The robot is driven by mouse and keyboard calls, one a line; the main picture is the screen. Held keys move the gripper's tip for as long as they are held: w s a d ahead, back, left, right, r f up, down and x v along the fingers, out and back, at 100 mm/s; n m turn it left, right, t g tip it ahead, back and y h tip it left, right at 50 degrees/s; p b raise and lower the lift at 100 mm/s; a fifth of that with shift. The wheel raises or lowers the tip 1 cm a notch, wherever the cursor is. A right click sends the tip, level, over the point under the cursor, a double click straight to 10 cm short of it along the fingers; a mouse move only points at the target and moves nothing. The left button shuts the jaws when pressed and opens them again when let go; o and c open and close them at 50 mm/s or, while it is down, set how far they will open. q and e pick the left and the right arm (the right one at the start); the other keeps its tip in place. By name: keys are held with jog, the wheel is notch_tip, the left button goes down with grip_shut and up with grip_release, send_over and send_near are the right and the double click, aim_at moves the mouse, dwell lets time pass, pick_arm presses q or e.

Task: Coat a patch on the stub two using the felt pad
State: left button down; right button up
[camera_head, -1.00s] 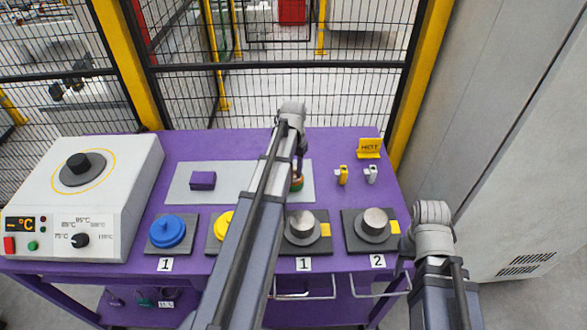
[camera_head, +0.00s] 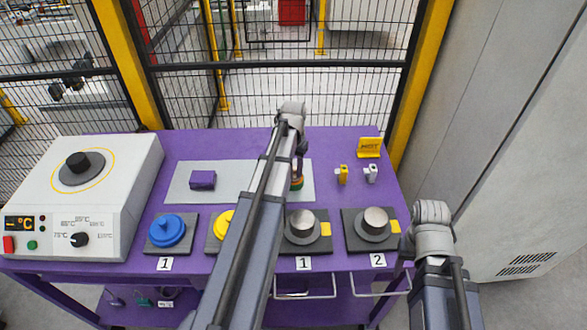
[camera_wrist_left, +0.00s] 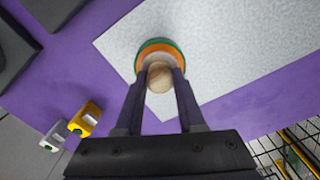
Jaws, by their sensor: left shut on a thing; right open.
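The stub two is the metal cylinder (camera_head: 376,217) on a dark square base behind the label 2, at the right of the purple table. A round pad with a wooden knob (camera_wrist_left: 160,76) and an orange and green rim stands on the light grey sheet; it shows partly in the head view (camera_head: 297,184), behind my left arm. I take it for the felt pad. My left gripper (camera_wrist_left: 161,74) is shut on its knob from above. My right gripper (camera_head: 404,258) is open and empty, low beside the table's right front edge; its fingers show only partly.
Another metal stub (camera_head: 301,224) stands behind a label 1. Blue (camera_head: 171,230) and yellow (camera_head: 222,225) round items sit left of it, the yellow partly hidden by my arm. A purple block (camera_head: 203,180) lies on the sheet (camera_head: 240,172). A heater (camera_head: 110,170) fills the left.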

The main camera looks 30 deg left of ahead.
aim_at(294, 168)
pick_arm(q)
jog(key=shift+r, duration=0.1)
dwell(0.4)
notch_tip(294, 168, up, 7)
jog(key=p, duration=0.7)
jog(key=shift+d, duration=0.1)
dwell(0.5)
